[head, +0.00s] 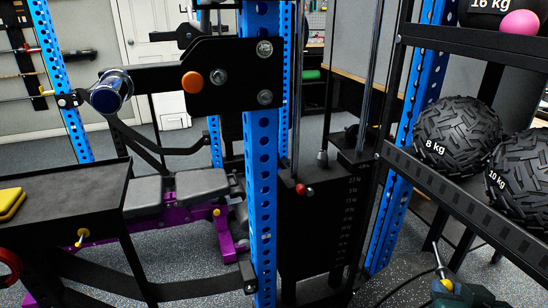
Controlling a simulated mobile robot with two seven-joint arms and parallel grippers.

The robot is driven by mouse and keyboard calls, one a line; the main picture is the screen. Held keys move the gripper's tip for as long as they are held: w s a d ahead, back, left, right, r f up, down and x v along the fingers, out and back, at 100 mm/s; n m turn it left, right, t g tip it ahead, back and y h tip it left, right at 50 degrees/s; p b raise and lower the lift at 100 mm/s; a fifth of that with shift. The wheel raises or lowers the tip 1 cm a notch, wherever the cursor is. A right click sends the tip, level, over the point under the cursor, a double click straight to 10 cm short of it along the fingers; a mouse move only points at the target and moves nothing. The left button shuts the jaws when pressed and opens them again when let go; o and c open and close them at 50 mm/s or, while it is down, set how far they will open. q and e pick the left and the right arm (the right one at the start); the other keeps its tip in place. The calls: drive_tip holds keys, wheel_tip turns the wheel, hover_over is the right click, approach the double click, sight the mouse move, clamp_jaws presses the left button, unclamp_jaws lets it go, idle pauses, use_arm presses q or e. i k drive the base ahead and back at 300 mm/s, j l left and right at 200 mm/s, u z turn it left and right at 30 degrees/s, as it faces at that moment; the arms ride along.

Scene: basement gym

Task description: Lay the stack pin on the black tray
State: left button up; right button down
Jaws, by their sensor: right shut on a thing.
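My right gripper (462,292) is at the bottom right, partly cut off by the frame edge. It is shut on what looks like a pin (437,258) with a silver shaft pointing up and a yellow knob; this appears to be the stack pin. A thin dark cord curves left from it. The black tray (85,188) is at the left, with a raised rim and bare space in its middle. The held pin is far to the right of the tray. My left gripper is not in view.
A yellow object (10,203) lies on the tray's left end. A blue rack post (262,150) and the weight stack (322,230), with a red-knobbed part (303,189), stand between tray and gripper. A rack shelf with heavy balls (458,137) is above the gripper.

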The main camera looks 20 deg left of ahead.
sight(63, 194)
drive_tip(key=u, duration=0.9)
drive_tip(key=i+j+u, duration=0.15)
drive_tip(key=j, duration=0.2)
drive_tip(key=i+j+u, duration=0.15)
drive_tip(key=i+j, duration=0.1)
drive_tip(key=j, duration=0.1)
